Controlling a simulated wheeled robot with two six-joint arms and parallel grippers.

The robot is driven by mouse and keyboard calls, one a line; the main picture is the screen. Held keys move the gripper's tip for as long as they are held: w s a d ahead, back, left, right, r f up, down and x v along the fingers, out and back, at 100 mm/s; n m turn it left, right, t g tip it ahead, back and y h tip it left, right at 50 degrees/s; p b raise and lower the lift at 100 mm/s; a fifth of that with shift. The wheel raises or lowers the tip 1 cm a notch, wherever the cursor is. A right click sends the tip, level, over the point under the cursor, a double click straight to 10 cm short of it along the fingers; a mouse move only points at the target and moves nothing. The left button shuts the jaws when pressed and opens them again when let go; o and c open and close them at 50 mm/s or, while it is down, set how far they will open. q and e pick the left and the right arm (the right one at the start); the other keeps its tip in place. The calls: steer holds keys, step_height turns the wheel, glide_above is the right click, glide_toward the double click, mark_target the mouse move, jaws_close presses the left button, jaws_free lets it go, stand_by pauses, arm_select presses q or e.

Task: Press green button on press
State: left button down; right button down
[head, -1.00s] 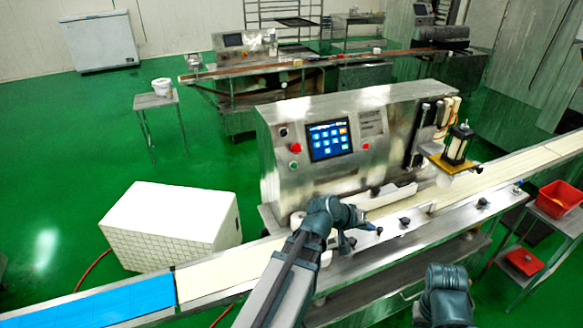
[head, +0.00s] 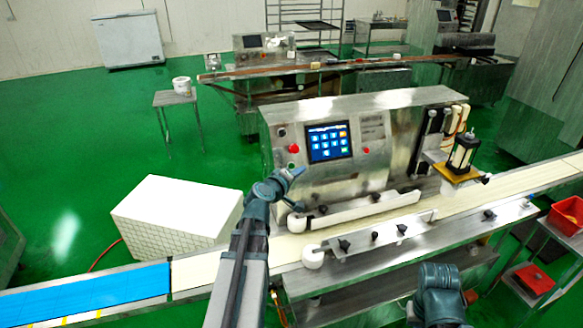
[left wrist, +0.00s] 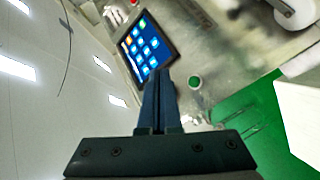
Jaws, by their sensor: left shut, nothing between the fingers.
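The press (head: 385,135) is a metal machine with a blue touch screen (head: 329,142) on its front panel. The green button (left wrist: 195,82) shows clearly in the left wrist view, to the right of my fingertips and apart from them in the picture. My left gripper (head: 297,171) is shut and empty. In the head view its tips are at the panel's left side, over or close to the green button's spot; I cannot tell whether they touch. The red button (head: 293,149) sits above. My right arm shows at the lower right, but its gripper fingers do not.
A conveyor belt (head: 205,270) runs along the front of the press, with white guide rails and knobs. A white box (head: 175,215) stands behind the belt at left. Red bins (head: 568,214) stand at the right. Green floor is open at the left.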

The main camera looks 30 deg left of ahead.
mark_target(292, 166)
arm_select(q)
steer(key=shift+w, duration=0.1)
steer(key=w+a+f+b, duration=0.4)
steer(key=w+a, duration=0.1)
steer(key=a, duration=0.1)
stand_by(0.6)
stand_by(1.9)
steer(key=shift+w+a+f, duration=0.2)
steer(key=shift+w+a, duration=0.05)
steer(key=shift+w+a+f+b, duration=0.15)
steer(key=shift+w+a+b, duration=0.1)
steer(key=shift+b, duration=0.1)
stand_by(0.8)
stand_by(0.3)
steer(key=shift+s+d+r+p, duration=0.35)
steer(key=shift+s+d+p, duration=0.05)
steer(key=shift+s+d, duration=0.15)
